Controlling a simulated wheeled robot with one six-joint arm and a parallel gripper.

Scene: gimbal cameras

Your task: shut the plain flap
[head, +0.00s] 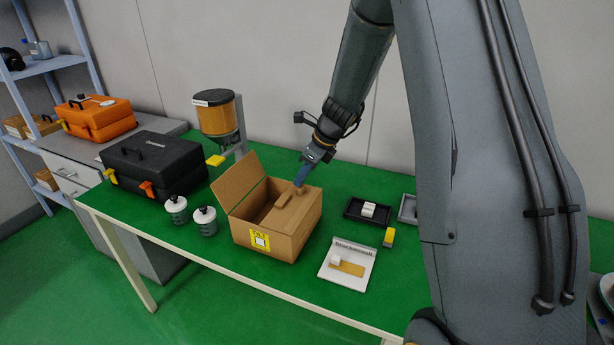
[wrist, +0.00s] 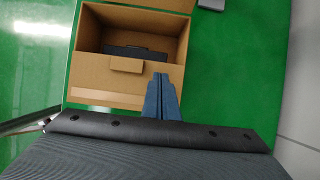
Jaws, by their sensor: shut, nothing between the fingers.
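The cardboard box (head: 282,240) stands on the green table. Its plain flap (head: 239,184), on the left in the head view, stands up and tilts outward. The other flap (head: 300,212), with a small tab (wrist: 127,65) and a pale strip (wrist: 105,98), lies flat over the right part of the opening. My gripper (head: 300,185) is shut and empty, pointing down at this tabbed flap; its tips (wrist: 160,78) show over it in the wrist view. I cannot tell whether they touch it. A dark item (wrist: 135,52) lies inside the open part.
Two jars (head: 190,218) and a black case (head: 153,167) stand left of the box. A hopper (head: 215,115) stands behind it. A white sheet (head: 347,263), a yellow block (head: 389,236) and a black tray (head: 367,212) lie to the right.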

